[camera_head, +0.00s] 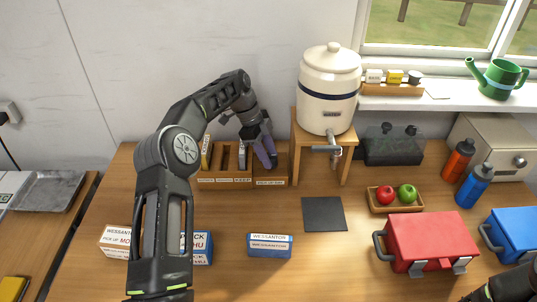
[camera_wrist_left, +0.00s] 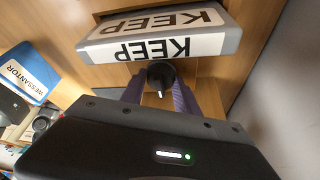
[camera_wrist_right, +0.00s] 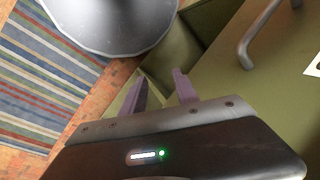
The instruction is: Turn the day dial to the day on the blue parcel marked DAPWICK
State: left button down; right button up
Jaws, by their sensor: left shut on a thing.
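A blue parcel (camera_head: 203,248) stands on the table, partly hidden behind my left arm; its visible lettering ends in "ICK" and "HU", the rest is covered. My left gripper (camera_head: 265,157) is at the right part of the wooden sorter in the head view. In the left wrist view its purple fingers are shut on a black round knob (camera_wrist_left: 160,74) with a white pointer mark, seemingly the day dial. Day markings around it cannot be read. My right gripper (camera_wrist_right: 161,88) is open and empty in the right wrist view, over a green surface.
The wooden sorter (camera_head: 214,181) holds upright items; one grey box (camera_wrist_left: 150,40) reads KEEP. A blue WESSANTOR parcel (camera_head: 270,246) and a white parcel (camera_head: 115,242) stand nearby. A water crock (camera_head: 329,95), dark mat (camera_head: 323,214) and red box (camera_head: 431,240) are to the right.

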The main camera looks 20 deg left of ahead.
pick_arm(q)
jog(key=c, duration=0.9)
grip_release()
